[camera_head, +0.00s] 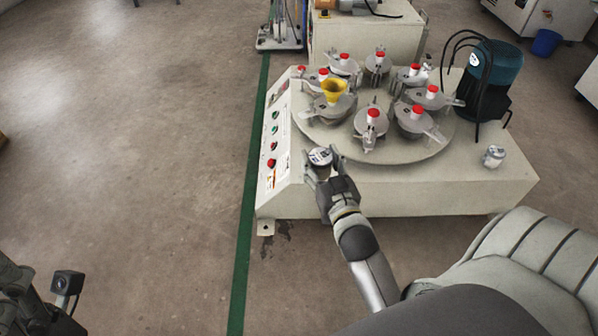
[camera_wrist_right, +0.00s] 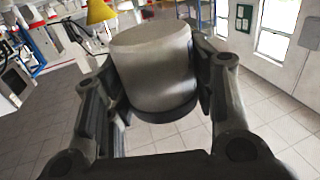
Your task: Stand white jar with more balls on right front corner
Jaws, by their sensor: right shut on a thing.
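My right gripper (camera_head: 320,170) is shut on a pale jar (camera_head: 320,156), whose round top faces up in the head view. The jar is at the front left of the machine's top, beside the control panel; I cannot tell whether it touches the top. In the right wrist view the jar (camera_wrist_right: 152,65) looks plain whitish-grey with a dark rim, between both fingers. A second small white jar (camera_head: 494,157) stands on the machine's top (camera_head: 455,185) near its right front corner. Dark parts of my left arm show at the lower left; its fingers are not clear. The balls are not visible.
A round turntable (camera_head: 400,153) carries several metal jars with red caps and a yellow funnel (camera_head: 334,90). A dark teal motor (camera_head: 497,63) with black hoses stands behind the second jar. The control panel (camera_head: 274,140) slopes at the left. The top's front strip is clear between both jars.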

